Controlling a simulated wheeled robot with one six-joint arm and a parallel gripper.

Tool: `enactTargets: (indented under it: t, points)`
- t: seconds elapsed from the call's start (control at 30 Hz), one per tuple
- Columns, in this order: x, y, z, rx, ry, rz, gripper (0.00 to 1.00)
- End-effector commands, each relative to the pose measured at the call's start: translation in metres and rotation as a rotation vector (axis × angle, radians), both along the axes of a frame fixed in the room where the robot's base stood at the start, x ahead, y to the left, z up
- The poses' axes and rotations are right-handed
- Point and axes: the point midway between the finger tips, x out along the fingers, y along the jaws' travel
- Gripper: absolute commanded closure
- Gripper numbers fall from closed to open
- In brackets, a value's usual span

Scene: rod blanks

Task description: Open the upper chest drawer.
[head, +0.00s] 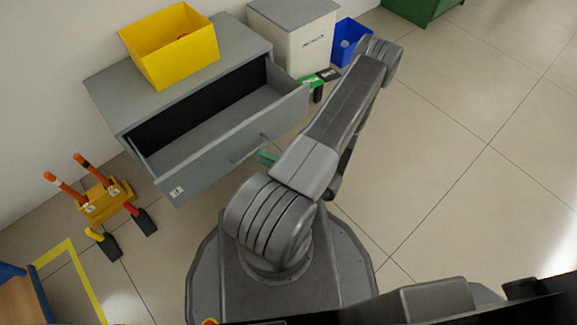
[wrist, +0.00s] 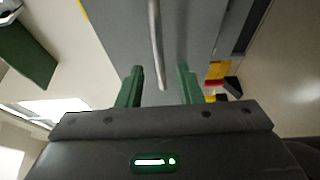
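The grey chest (head: 105,90) stands against the wall, and its upper drawer (head: 215,160) is pulled well out. The drawer's inside shows and looks empty. A bar handle (head: 250,149) is on the drawer's front; it shows in the wrist view as a grey bar (wrist: 157,45). In the wrist view my gripper (wrist: 160,86) has its two green fingers spread apart. The handle's near end lies between the fingers, with a gap on each side. In the head view my arm hides most of my gripper; a green finger (head: 266,158) shows close to the handle.
A yellow bin (head: 170,45) sits on the chest. A white bin with a grey lid (head: 300,40) and a blue bin (head: 348,40) stand beyond it. A yellow stand with orange rods (head: 105,200) is on the floor at left. The floor at right is clear.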

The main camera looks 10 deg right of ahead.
Motion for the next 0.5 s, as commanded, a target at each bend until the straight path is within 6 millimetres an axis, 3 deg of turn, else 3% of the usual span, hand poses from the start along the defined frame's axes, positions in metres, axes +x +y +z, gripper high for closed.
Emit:
enactTargets:
  t: [0.5]
  points:
    - [-0.041, -0.063, 0.001, 0.000, 0.000, -0.002, 0.67]
